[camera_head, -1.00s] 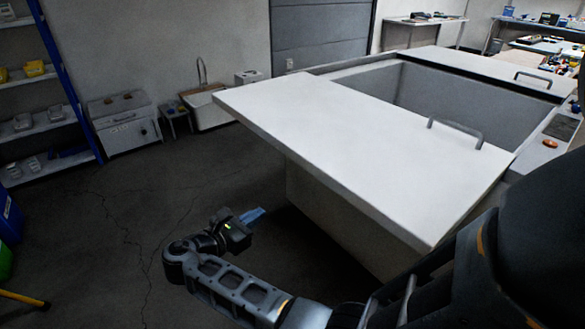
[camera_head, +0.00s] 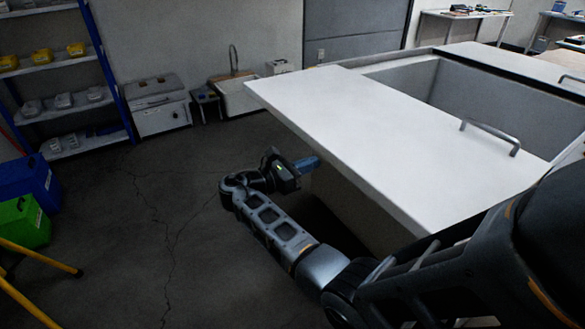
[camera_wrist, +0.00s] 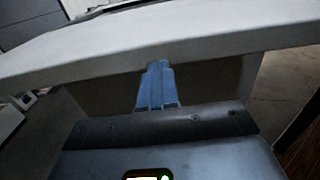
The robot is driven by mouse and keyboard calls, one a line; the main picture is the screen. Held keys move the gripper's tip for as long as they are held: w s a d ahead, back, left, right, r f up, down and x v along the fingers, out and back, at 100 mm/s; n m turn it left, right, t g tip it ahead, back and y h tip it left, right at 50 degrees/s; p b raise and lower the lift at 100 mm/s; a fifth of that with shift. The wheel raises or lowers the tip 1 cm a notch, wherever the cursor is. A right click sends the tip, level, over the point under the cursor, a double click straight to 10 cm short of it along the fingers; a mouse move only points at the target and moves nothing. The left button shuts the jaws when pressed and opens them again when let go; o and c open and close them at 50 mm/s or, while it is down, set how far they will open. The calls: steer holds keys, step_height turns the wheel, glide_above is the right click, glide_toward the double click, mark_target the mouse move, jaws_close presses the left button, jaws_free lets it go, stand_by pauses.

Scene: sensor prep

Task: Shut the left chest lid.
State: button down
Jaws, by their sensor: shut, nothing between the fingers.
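The left chest lid (camera_head: 370,135) is a flat white panel with a grey bar handle (camera_head: 491,136). It sticks out to the left past the chest, and the chest's grey inside (camera_head: 470,92) shows open beyond it. My gripper (camera_head: 308,163) is at the lid's outer left edge, with its blue fingers together and empty. In the wrist view the fingertips (camera_wrist: 158,68) are at or just under the lid's front edge (camera_wrist: 160,55). I cannot tell whether they touch it.
A blue shelf rack (camera_head: 108,75) stands at the left, with a blue bin (camera_head: 28,180) and a green bin (camera_head: 24,222) near it. A grey cabinet (camera_head: 160,105) and a sink (camera_head: 240,97) line the back wall.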

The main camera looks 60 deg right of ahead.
mark_target(329, 156)
steer(key=shift+x, duration=1.7)
steer(key=shift+s+d+p, duration=0.15)
steer(key=shift+d+p, duration=0.1)
steer(key=shift+p, duration=0.05)
steer(key=p+x, duration=0.1)
steer(key=x, duration=1.4)
steer(key=shift+s+d+p, duration=0.2)
steer(key=shift+d+p, duration=0.15)
steer(key=shift+p, duration=0.05)
steer(key=b+x, duration=0.8)
steer(key=x, duration=1.5)
steer(key=shift+w+d+f, duration=0.1)
steer(key=shift+d, duration=0.1)
steer(key=shift+d+b, duration=0.25)
steer(key=shift+b, duration=0.05)
steer(key=shift+s+d+r, duration=0.2)
steer(key=shift+s+r, duration=0.05)
steer(key=shift+r, duration=0.05)
steer(key=shift+s, duration=0.1)
